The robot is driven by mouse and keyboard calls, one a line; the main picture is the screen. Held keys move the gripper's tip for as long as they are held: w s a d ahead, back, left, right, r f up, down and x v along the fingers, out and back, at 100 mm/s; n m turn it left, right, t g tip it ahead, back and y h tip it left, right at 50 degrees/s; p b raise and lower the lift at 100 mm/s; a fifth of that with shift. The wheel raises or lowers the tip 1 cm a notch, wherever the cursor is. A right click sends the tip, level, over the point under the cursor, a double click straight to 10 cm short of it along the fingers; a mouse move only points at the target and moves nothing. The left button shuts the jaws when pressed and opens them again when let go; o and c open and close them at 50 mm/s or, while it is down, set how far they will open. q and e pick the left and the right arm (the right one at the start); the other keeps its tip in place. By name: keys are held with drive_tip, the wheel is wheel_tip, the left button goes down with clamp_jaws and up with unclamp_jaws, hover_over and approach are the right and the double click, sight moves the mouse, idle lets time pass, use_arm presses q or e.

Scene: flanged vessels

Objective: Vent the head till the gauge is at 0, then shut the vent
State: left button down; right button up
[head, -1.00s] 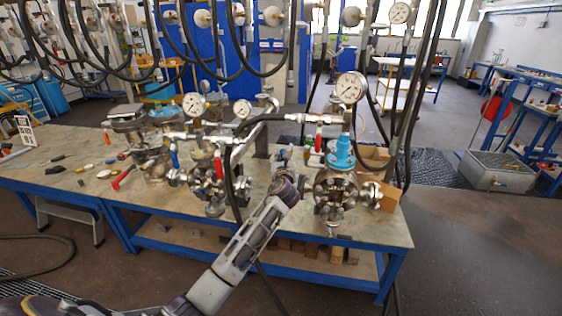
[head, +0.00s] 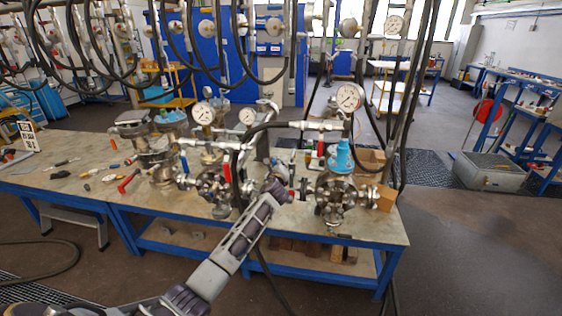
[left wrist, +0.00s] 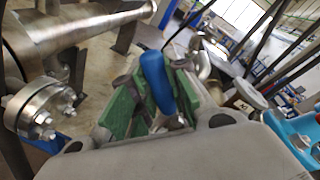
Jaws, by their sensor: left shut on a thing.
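My left gripper (left wrist: 150,100), with green finger pads, is shut on a blue lever handle (left wrist: 157,80) in the left wrist view. In the head view the left gripper (head: 279,172) is between the two vessels, and its fingers and the handle are hard to make out there. The right flanged vessel (head: 336,192) has a blue top fitting (head: 341,156) and a large gauge (head: 349,97); the needle is too small to read surely. The left flanged vessel (head: 212,186) stands beyond my arm, partly hidden. My right gripper is not in view.
A red lever (head: 321,150) hangs beside the right vessel's blue fitting. Two more gauges (head: 203,113) stand over the left vessel. Black hoses hang over the bench (head: 385,228). Loose tools and a red-handled valve (head: 128,180) lie at left. Wooden blocks (head: 385,198) sit behind the right vessel.

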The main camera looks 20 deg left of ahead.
use_arm(q)
drive_tip(key=shift+s+a+f+n+h+p, duration=0.1)
drive_tip(key=shift+a+f+n+h+p, duration=0.2)
drive_tip(key=shift+f+n, duration=0.75)
drive_tip(key=shift+s+a+f+n+h+p, duration=0.1)
drive_tip(key=shift+a+f+n+h, duration=0.4)
drive_tip(key=shift+n, duration=1)
drive_tip(key=shift+s+a+f+n+h+p, duration=0.1)
drive_tip(key=shift+a+f+n+h+p, duration=0.1)
drive_tip(key=shift+f+n, duration=0.95)
drive_tip(key=shift+r, duration=0.1)
drive_tip(key=c, duration=1.3)
unclamp_jaws()
drive_tip(key=shift+c, duration=0.2)
drive_tip(key=v, duration=1.2)
drive_tip(key=shift+r+n, duration=0.1)
drive_tip(key=shift+n, duration=0.3)
